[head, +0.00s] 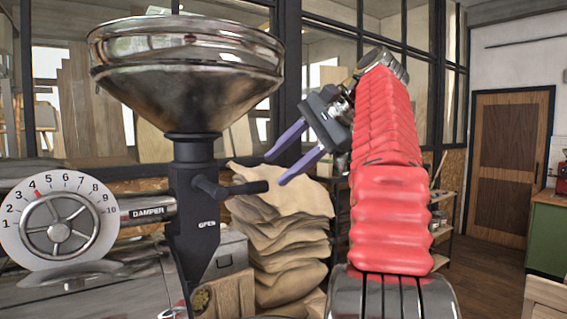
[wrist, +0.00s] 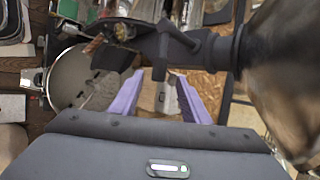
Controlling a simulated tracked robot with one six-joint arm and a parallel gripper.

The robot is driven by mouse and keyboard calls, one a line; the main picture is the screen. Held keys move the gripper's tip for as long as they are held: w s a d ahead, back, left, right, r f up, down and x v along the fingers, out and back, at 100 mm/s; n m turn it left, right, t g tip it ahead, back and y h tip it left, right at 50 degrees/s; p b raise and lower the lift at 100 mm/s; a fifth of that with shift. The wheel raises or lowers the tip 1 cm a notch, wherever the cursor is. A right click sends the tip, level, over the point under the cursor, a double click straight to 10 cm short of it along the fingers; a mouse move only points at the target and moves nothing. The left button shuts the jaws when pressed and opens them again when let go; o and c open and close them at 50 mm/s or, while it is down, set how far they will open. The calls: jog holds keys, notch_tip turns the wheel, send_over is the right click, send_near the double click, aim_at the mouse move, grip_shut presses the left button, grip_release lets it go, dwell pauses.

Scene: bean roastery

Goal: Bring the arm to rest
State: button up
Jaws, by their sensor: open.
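My gripper (head: 276,170) has two purple fingers spread apart with nothing between them. It hangs in the air at the end of my red arm, pointing left and down. In the head view its tips are just above and right of the black slide handle (head: 232,187) under the metal hopper (head: 186,75). I cannot tell the exact gap, but no touch is visible. In the wrist view the open fingers (wrist: 160,85) show below the dark handle (wrist: 185,42), with the hopper (wrist: 290,70) close on the right.
The roaster's damper dial (head: 57,228) is at the left. Stacked sacks (head: 280,250) stand behind my gripper. A round pan (wrist: 75,85) with grey contents lies lower left in the wrist view. A wooden door (head: 508,155) and open floor (head: 475,275) are at the right.

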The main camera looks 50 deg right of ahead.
dwell(0.7)
jog(key=w+d+f+n+h, duration=0.1)
jog(key=w+d+f+h, duration=0.15)
jog(key=d+f, duration=0.6)
jog(key=a+f+n+g+h, duration=0.1)
jog(key=a+f+n, duration=0.1)
jog(key=a+f, duration=0.3)
jog(key=a+f+n+g, duration=0.1)
jog(key=a+f, duration=0.1)
jog(key=f, duration=0.5)
jog(key=s+a+f+n+g, duration=0.1)
jog(key=s+a+f+n, duration=0.35)
jog(key=a+f, duration=0.55)
jog(key=s+a+f+n+g, duration=0.25)
jog(key=a+f+n, duration=0.4)
jog(key=a, duration=0.65)
jog(key=s+a+f+n+t, duration=0.1)
jog(key=s+a+f, duration=0.1)
jog(key=a, duration=0.3)
jog(key=s+a+f+n+t, duration=0.1)
jog(key=s+a+f+n, duration=0.1)
jog(key=a, duration=0.4)
jog(key=shift+s+a+f, duration=0.15)
jog(key=shift+s+a, duration=0.15)
jog(key=shift+s, duration=0.55)
